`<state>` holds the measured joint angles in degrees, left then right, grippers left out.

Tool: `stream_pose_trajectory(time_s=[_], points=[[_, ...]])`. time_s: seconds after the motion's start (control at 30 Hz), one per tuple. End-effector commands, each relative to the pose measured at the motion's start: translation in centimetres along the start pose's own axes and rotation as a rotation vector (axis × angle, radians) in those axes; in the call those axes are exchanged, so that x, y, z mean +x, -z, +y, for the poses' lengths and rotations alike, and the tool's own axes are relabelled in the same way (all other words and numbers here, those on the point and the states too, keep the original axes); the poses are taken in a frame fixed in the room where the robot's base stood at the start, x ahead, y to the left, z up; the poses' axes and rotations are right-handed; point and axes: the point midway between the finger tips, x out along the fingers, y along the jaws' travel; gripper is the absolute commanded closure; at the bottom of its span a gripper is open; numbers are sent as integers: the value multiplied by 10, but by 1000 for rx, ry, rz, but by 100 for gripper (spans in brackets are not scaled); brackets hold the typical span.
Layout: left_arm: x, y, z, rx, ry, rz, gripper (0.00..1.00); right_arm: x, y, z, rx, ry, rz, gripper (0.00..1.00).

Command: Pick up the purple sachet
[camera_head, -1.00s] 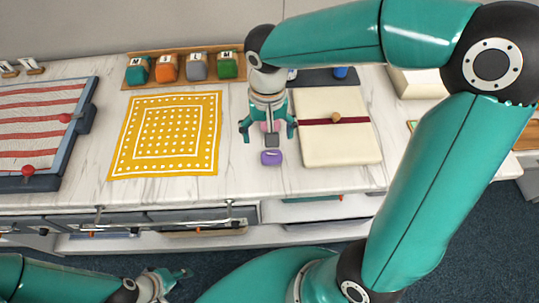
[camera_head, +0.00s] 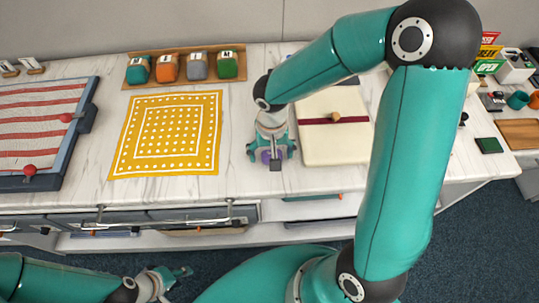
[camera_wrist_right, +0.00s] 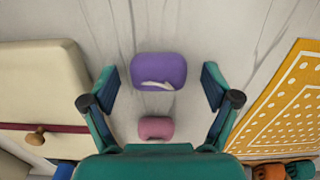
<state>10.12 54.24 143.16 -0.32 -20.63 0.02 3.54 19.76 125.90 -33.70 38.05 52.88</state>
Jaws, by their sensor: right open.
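The purple sachet (camera_wrist_right: 160,70) lies on the white marble counter, and in the right wrist view it sits between my open right fingers with a gap on each side. In the head view, my right gripper (camera_head: 272,156) is low over the counter and hides most of the sachet. A smaller pink object (camera_wrist_right: 156,128) lies nearer the palm in the wrist view. My left gripper (camera_head: 178,274) is low at the front, away from the counter, and its finger opening is unclear.
A yellow dotted cloth (camera_head: 126,150) lies to the left. A cream box with a dark red band (camera_head: 336,145) stands close on the right. Several coloured pouches sit on a brown tray (camera_head: 186,82) behind. A striped board (camera_head: 40,120) is at far left.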

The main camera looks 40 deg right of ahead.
Motion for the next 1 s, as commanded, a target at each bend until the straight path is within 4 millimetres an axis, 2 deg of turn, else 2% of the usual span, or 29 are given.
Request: stream_pose_trajectory(time_s=[0.1,0.43,0.77,1.0], points=[[0,0,0,0,0,0,60,0,0,0,0,0,0,12],[0,0,0,0,0,0,60,-1,0,0,0,0,0,66],[0,0,0,0,0,0,60,-2,0,0,0,0,1,67],[-1,0,0,0,0,0,60,-19,1,0,0,1,5,67]])
